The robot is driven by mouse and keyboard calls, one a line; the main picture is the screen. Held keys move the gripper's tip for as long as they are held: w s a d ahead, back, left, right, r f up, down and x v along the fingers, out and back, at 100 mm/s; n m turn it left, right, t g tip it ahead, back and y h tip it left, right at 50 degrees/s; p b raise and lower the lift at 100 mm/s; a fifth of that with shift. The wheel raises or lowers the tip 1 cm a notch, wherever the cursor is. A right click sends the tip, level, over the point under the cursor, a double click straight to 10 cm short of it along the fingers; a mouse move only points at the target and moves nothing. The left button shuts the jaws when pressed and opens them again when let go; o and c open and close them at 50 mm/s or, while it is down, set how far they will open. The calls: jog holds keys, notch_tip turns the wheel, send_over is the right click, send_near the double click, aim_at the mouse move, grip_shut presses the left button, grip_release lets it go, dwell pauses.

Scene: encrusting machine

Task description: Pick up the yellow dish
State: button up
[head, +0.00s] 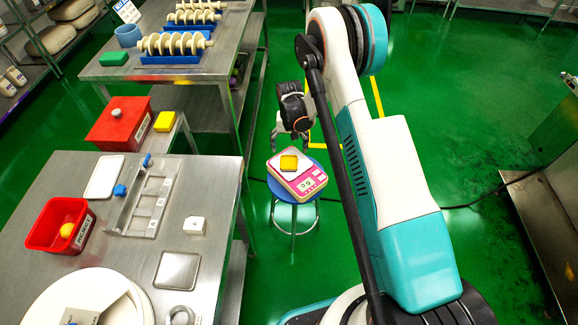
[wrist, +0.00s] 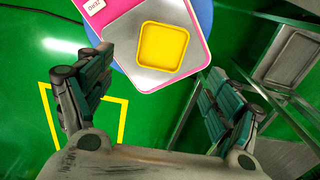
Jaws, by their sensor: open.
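The yellow dish (head: 289,163) is a small square dish with a raised rim. It sits on the metal plate of a pink and white scale (head: 307,185), which stands on a blue round stool (head: 314,194). The dish also shows in the wrist view (wrist: 163,48), ahead of my gripper and between the lines of its fingers. My gripper (wrist: 160,100) is open and empty, with its two fingers wide apart. In the head view my gripper (head: 293,135) is just beyond the scale, apart from the dish.
A yellow block (head: 165,121) lies by a red box (head: 120,125). Green floor lies right of the stool.

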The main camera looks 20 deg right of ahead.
aim_at(289, 163)
jog(key=shift+s+a+f+b, duration=0.1)
jog(key=shift+f+b, duration=0.8)
jog(key=shift+f, duration=1.1)
jog(key=shift+a+f+b, duration=0.1)
jog(key=shift+f+b, duration=0.75)
jog(key=shift+f, duration=1.15)
jog(key=shift+r, duration=0.1)
jog(key=shift+c, duration=0.3)
